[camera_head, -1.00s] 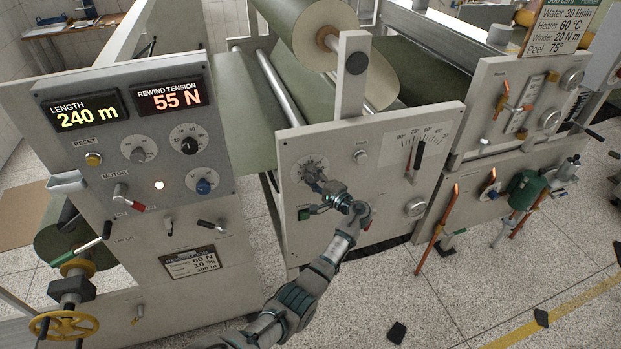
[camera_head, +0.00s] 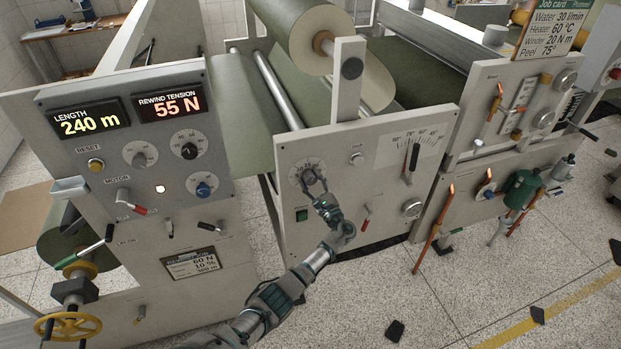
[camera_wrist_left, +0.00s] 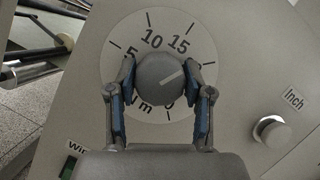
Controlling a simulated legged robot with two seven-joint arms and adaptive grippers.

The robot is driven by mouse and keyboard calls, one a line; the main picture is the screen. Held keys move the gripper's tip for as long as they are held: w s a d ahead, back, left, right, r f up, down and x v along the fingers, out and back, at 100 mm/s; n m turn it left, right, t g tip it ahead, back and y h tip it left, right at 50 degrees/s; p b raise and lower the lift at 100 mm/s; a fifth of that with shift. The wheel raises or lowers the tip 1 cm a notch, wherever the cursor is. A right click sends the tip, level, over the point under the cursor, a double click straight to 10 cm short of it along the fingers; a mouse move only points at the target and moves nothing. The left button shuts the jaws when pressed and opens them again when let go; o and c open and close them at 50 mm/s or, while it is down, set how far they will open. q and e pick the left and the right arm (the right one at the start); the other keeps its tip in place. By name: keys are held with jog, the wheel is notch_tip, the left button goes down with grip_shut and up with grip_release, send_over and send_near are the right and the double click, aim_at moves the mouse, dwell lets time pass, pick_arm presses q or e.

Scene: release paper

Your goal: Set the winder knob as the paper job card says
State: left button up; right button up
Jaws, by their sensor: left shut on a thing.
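The winder knob (camera_wrist_left: 160,88) is round and grey, on a white dial (camera_wrist_left: 172,20) marked 5, 10 and 15; fingers hide other marks. Its pale pointer line slants up and right, past the 15 toward the right finger. My left gripper (camera_wrist_left: 163,72) is shut on the knob, one finger on each side. In the head view, my left gripper (camera_head: 311,181) covers the lower part of the dial (camera_head: 297,168) on the middle panel. The paper job card (camera_head: 553,30) at top right reads Water 30 l/min, Heater 60 °C, Winder 20 N m, Peel 75°. My right gripper is not in view.
An Inch button (camera_wrist_left: 271,131) sticks out right of the dial. A red-tipped lever (camera_head: 366,217) and a scale with a dark lever (camera_head: 412,163) are on the same panel. The left panel (camera_head: 110,195) shows Length 240 m and Rewind tension 55 N.

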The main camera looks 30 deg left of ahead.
pick_arm(q)
jog(key=m+t, duration=0.1)
jog(key=m+p, duration=0.1)
jog(key=m, duration=0.1)
jog(key=m+t+h, duration=0.1)
jog(key=m, duration=0.1)
jog(key=shift+f+t+p, duration=0.3)
jog(key=shift+p, duration=0.1)
jog(key=shift+m, duration=0.5)
jog(key=o, duration=1.2)
jog(key=shift+c, duration=0.2)
jog(key=shift+w, duration=0.1)
jog(key=shift+r, duration=0.1)
